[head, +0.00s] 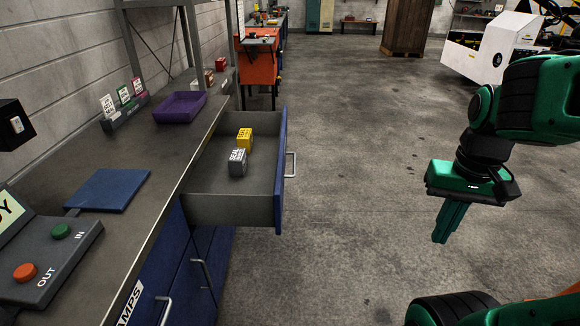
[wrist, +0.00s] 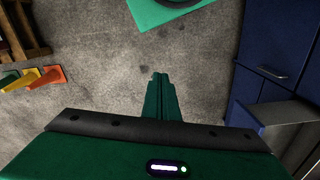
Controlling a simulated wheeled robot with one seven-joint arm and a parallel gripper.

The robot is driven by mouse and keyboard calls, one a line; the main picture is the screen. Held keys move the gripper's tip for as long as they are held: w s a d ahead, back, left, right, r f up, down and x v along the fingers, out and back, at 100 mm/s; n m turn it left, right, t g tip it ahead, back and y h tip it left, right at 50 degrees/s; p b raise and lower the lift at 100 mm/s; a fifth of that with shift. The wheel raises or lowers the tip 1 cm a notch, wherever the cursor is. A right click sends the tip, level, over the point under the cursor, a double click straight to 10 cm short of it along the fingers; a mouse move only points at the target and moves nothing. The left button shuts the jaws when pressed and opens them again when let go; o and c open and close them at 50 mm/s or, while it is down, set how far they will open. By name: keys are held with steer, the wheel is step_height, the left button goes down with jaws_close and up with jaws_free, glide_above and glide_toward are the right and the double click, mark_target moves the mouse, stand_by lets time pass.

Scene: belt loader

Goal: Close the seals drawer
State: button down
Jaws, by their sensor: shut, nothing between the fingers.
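The seals drawer (head: 203,208) stands pulled out from the workbench, with a blue front (head: 281,172) and a metal handle (head: 291,165). A yellow box (head: 244,139) and a grey box (head: 237,163) lie inside it. My gripper (head: 446,223) is shut and empty, pointing down over the floor to the right of the drawer, well apart from it. In the wrist view the shut green fingers (wrist: 160,95) show against the floor. A grey and blue drawer corner (wrist: 270,112) shows at the right there.
The workbench top (head: 135,170) holds a purple tray (head: 180,107), a blue mat (head: 108,190) and a control box with buttons (head: 50,252). Other blue drawers (head: 172,275) below are shut. The floor (head: 345,190) between drawer and gripper is clear. An orange cabinet (head: 258,62) stands behind.

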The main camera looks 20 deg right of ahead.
steer(key=w+a+f+n+t+y, duration=0.15)
steer(key=w+f, duration=0.25)
steer(key=w, duration=1.6)
steer(key=w+f+n+t, duration=0.2)
steer(key=w+f+t, duration=0.1)
steer(key=w, duration=1.7)
steer(key=w+a+f+y, duration=0.1)
steer(key=w+a+f, duration=0.2)
steer(key=w+f, duration=0.2)
steer(key=w+a+f+t, duration=0.1)
steer(key=w+a+f, duration=0.3)
steer(key=w, duration=0.4)
steer(key=w+a+f+y, duration=0.1)
steer(key=w+a+f, duration=0.2)
steer(key=w+f, duration=0.2)
steer(key=shift+w+a+f+n+t+y, duration=0.15)
steer(key=shift+w+f+y, duration=0.05)
steer(key=shift+w, duration=0.25)
steer(key=shift+w+a+f+n+t+y, duration=0.1)
steer(key=shift+w+a+f+y, duration=0.1)
steer(key=shift+w, duration=0.25)
steer(key=shift+w+a, duration=0.15)
steer(key=shift+a, duration=0.25)
